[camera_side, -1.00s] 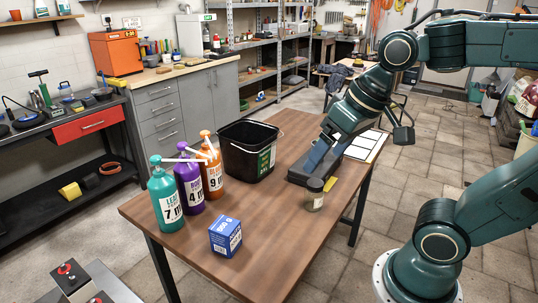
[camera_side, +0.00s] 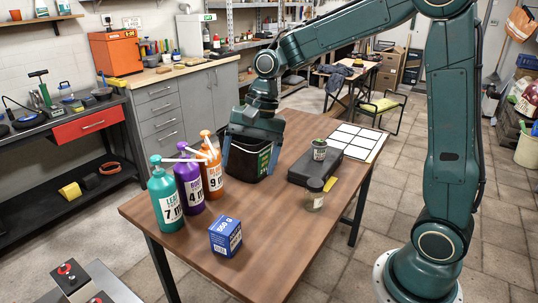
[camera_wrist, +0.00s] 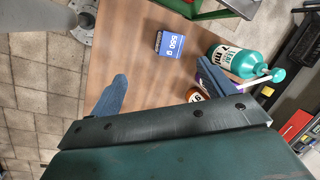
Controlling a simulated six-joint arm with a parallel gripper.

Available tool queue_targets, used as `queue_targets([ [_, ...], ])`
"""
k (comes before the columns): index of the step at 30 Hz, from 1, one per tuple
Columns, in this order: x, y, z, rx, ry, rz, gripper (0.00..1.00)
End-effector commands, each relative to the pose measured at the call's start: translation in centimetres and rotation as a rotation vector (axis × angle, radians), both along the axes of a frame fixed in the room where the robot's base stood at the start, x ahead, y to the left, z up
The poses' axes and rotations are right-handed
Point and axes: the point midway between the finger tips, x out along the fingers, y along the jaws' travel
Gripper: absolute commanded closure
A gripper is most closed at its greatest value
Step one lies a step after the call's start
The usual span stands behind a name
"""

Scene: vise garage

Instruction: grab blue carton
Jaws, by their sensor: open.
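The blue carton (camera_side: 226,237) is a small blue and white box standing on the table near its front edge, right of the green bottle. It also shows in the wrist view (camera_wrist: 170,43), beyond the fingers and toward the top. My gripper (camera_side: 250,170) is open, pointing down in front of or over the black bin, behind the carton and apart from it. In the wrist view my fingers (camera_wrist: 162,78) are spread wide with nothing held between them. The right finger lies near the bottles in that picture.
Green (camera_side: 166,195), purple (camera_side: 189,182) and orange (camera_side: 211,165) pump bottles stand left of my gripper. The black bin (camera_side: 265,160) is partly hidden by it. A dark block (camera_side: 306,170) bears a jar (camera_side: 319,150); another jar (camera_side: 314,195) stands nearby. A white grid sheet (camera_side: 352,141) lies behind. The table's front right is clear.

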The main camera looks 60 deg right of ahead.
Motion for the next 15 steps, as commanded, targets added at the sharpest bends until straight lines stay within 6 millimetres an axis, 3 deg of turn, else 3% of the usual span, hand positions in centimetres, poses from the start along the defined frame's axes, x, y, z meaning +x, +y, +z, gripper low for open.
queue_targets([
  [9,4.5,-0.4,-5.6,0.094,0.176,-0.238,0.18],
  [15,6.1,-0.7,-8.6,0.133,0.264,-0.356,0.18],
])
